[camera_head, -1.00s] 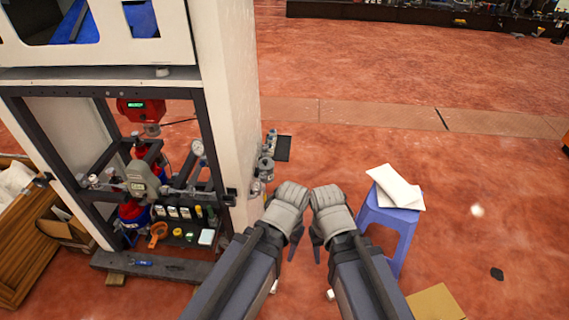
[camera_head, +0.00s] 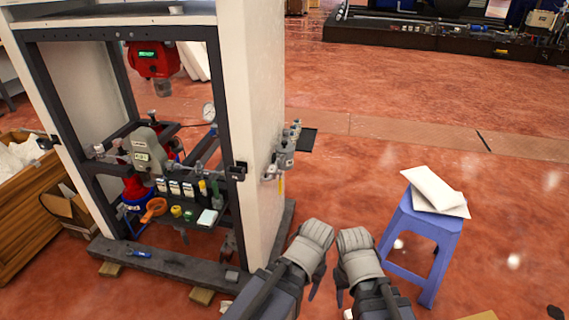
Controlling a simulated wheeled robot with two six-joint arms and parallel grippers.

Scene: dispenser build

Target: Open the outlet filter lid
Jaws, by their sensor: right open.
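The dispenser cabinet (camera_head: 262,70) is a white and dark frame at the left. Small metal fittings (camera_head: 286,150) stick out of its right side panel, and one of them may be the outlet filter. I cannot make out its lid or whether it is open. My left gripper (camera_head: 314,285) and my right gripper (camera_head: 341,297) are side by side at the bottom middle, pointing down over the floor, apart from the cabinet and below and right of the fittings. The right gripper is open and looks empty. The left gripper's jaws are too unclear to judge.
A blue stool (camera_head: 430,228) with white sheets (camera_head: 434,190) stands right of my grippers. A dark plate (camera_head: 308,139) juts out beside the fittings. A wooden crate (camera_head: 28,200) is at the left.

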